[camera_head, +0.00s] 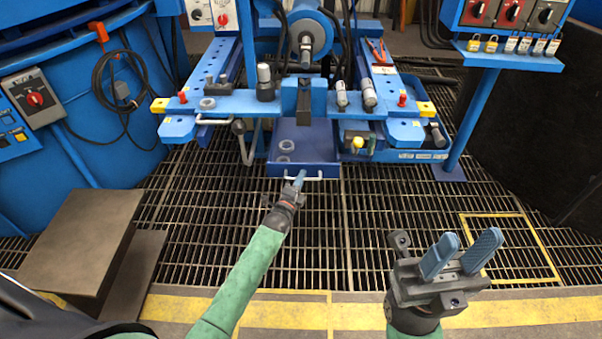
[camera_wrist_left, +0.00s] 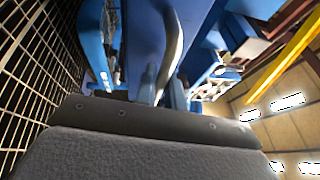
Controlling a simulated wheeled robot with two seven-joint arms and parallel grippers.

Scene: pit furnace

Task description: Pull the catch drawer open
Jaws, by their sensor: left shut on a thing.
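The blue catch drawer (camera_head: 318,157) sits low at the front middle of the blue machine, with its tray visible from above. Its pale bar handle (camera_head: 316,178) runs across the drawer's front edge. My left gripper (camera_head: 298,179) is shut on the handle. In the left wrist view the handle (camera_wrist_left: 173,48) runs down between the blue fingertips of my left gripper (camera_wrist_left: 164,88), in front of the blue drawer front (camera_wrist_left: 143,40). My right gripper (camera_head: 462,254) is open and empty, above the grating at the lower right, away from the drawer.
Metal rings (camera_head: 286,146) lie inside the drawer. Open floor grating (camera_head: 320,235) lies before the drawer. A brown block (camera_head: 85,240) stands at left.

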